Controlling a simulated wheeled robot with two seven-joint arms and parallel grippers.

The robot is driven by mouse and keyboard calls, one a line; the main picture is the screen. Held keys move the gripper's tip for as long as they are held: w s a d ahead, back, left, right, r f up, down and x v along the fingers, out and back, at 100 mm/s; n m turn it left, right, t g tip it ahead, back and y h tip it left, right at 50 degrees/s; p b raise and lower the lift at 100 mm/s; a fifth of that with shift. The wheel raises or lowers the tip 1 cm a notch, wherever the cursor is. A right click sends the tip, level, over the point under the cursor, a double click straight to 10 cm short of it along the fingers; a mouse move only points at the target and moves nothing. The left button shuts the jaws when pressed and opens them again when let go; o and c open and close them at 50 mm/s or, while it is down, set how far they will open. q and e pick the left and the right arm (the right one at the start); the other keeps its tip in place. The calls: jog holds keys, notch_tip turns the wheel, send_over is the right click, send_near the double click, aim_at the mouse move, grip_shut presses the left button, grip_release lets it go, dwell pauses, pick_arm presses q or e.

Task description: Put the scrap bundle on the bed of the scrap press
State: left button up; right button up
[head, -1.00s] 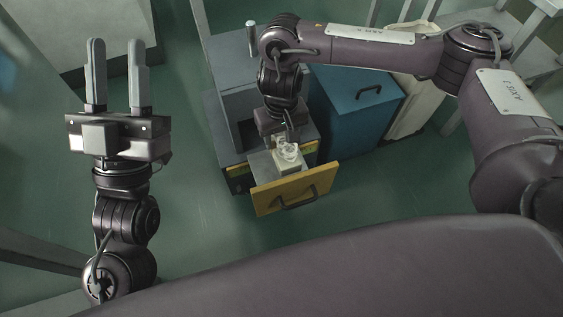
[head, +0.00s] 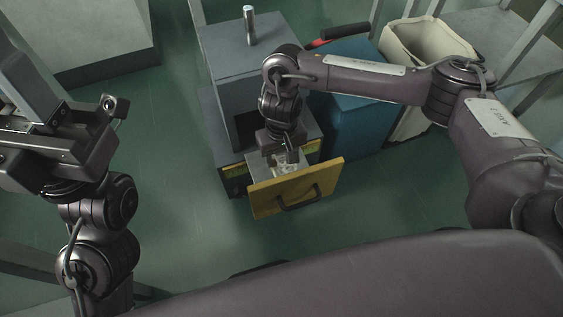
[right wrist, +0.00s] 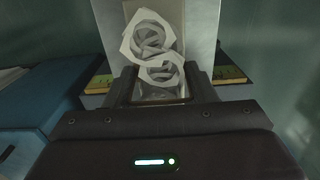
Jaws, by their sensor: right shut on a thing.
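The scrap bundle (head: 285,166), a pale tangle of curled strips, is at the pulled-out bed (head: 259,172) of the grey scrap press (head: 232,65). The bed is a light tray behind a yellow front panel. My right gripper (head: 285,153) is shut on the bundle from above. In the right wrist view, the bundle (right wrist: 153,45) lies between and beyond the fingers, over the pale tray (right wrist: 205,25). Whether its underside touches the tray is hidden. My left gripper (head: 60,145) is raised at the far left; its fingers are not clearly shown.
A cream sack (head: 425,45) stands farther right. A metal post (head: 249,25) rises from the press top. Green floor (head: 210,225) is clear in front.

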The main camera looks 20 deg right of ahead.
aim_at(281, 159)
notch_tip(281, 159, down, 2)
jog(key=shift+f+b, duration=0.2)
jog(key=shift+b, duration=0.15)
jog(key=shift+r, duration=0.15)
jog(key=o, duration=1.1)
